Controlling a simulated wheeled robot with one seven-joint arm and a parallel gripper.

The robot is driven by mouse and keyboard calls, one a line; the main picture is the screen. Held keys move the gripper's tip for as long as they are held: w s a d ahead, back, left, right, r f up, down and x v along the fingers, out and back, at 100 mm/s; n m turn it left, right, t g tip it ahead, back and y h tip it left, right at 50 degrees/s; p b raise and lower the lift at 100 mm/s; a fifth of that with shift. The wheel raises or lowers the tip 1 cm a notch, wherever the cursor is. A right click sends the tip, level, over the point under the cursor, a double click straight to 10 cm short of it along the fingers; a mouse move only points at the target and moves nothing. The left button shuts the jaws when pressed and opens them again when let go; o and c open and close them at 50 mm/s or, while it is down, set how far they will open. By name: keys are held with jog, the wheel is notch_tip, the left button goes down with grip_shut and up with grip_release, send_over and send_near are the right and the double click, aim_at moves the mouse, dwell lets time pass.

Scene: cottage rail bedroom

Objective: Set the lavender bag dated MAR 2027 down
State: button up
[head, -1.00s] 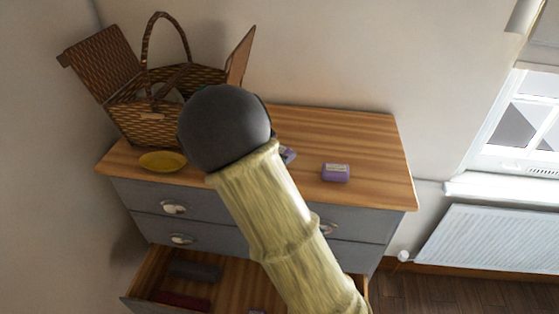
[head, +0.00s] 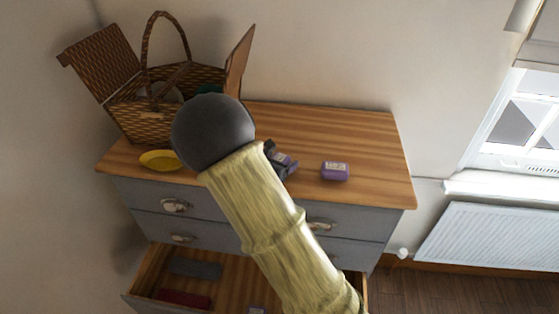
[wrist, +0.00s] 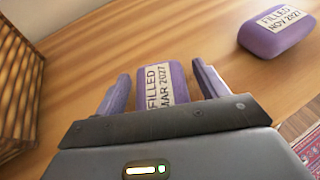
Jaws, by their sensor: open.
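The lavender bag dated MAR 2027 (wrist: 163,86) is a purple block with a white label. It appears to rest on the wooden dresser top, between the two fingers of my open gripper (wrist: 160,90), with a gap visible on each side. In the head view my arm hides most of the gripper, and only a dark part of it and some purple show beside the arm. A second purple bag, labelled NOV 2027 (wrist: 277,30), lies apart to the right, also seen in the head view (head: 335,171).
A wicker basket (head: 140,122) with raised lids stands at the back left of the dresser top (head: 370,140). A yellow dish (head: 160,160) sits in front of it. A lower drawer (head: 225,285) is open, holding a grey item (head: 195,269) and a red item (head: 183,299).

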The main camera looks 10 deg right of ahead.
jog(key=shift+r, duration=0.1)
jog(key=b+v, duration=0.3)
jog(key=v, duration=0.9)
jog(key=shift+d, duration=0.1)
